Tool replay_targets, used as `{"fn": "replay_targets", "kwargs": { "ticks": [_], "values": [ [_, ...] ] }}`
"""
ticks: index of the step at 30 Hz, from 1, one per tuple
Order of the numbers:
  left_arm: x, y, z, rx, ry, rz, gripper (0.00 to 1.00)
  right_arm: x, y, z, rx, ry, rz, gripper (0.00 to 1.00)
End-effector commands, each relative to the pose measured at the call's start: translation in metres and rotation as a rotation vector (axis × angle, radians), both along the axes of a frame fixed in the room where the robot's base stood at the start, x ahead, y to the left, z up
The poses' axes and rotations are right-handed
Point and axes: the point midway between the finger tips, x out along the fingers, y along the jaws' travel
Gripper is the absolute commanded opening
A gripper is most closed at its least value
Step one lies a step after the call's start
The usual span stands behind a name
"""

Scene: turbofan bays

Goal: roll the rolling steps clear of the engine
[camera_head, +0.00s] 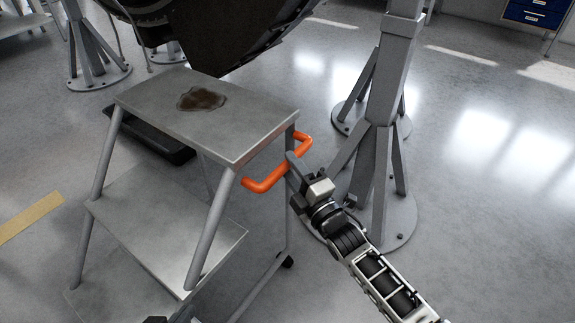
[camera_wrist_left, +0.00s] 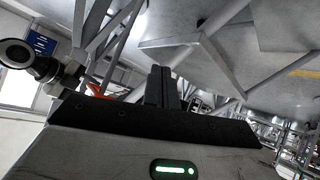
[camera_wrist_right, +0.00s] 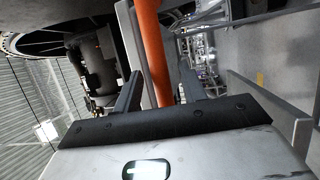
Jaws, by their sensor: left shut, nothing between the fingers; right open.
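The rolling steps (camera_head: 205,115) stand left of centre in the head view, grey, with a flat top platform and a lower tread. An orange handle (camera_head: 262,183) sticks out from their right side. My right gripper (camera_head: 293,165) is at this handle, open. In the right wrist view the orange bar (camera_wrist_right: 153,55) runs between its spread fingers (camera_wrist_right: 160,92); contact cannot be told. My left gripper (camera_wrist_left: 163,88) is shut and empty, with the steps' frame (camera_wrist_left: 200,50) beyond it. Only a dark bit shows at the head view's bottom edge. The dark engine (camera_head: 225,40) hangs behind the steps.
A grey stand (camera_head: 380,150) with a round foot is close to the right of my right gripper. A dark tray (camera_head: 150,135) lies behind the steps. A brown stain (camera_head: 202,99) is on the top platform. Open floor (camera_head: 480,200) lies to the right.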

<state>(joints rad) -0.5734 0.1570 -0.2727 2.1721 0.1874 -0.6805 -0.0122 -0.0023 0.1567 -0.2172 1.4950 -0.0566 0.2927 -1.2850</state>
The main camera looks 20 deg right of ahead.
Motion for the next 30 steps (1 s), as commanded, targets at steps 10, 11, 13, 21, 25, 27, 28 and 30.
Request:
{"fn": "replay_targets", "kwargs": {
  "ticks": [10,11,13,21,25,27,28,30],
  "values": [
    [0.001,-0.002,-0.006,0.0,0.012,-0.007,0.0,0.02,0.006,0.003,0.0,0.001,-0.001,0.41],
    [0.002,-0.002,-0.005,0.0,0.01,-0.007,0.0,0.02,0.006,0.003,0.001,0.001,-0.001,0.41],
    [0.003,-0.002,-0.004,0.0,0.006,-0.007,0.0,0.02,0.006,0.003,0.001,0.001,-0.001,0.41],
    [0.004,-0.002,-0.004,0.0,0.005,-0.008,0.0,0.02,0.005,0.003,0.001,0.001,-0.001,0.0],
    [0.004,-0.002,-0.004,0.0,0.005,-0.008,0.0,0.019,0.004,0.003,0.0,0.001,-0.002,0.0],
    [0.004,-0.002,-0.003,0.0,0.004,-0.007,0.0,0.019,0.001,0.003,-0.001,0.002,-0.006,0.0],
    [0.004,-0.002,-0.003,0.0,0.004,-0.007,0.0,0.019,-0.002,0.003,0.0,0.003,-0.01,0.0],
    [0.004,-0.001,-0.001,0.001,0.002,-0.006,0.0,0.018,-0.012,0.003,-0.001,0.003,-0.021,0.0]
  ]
}}
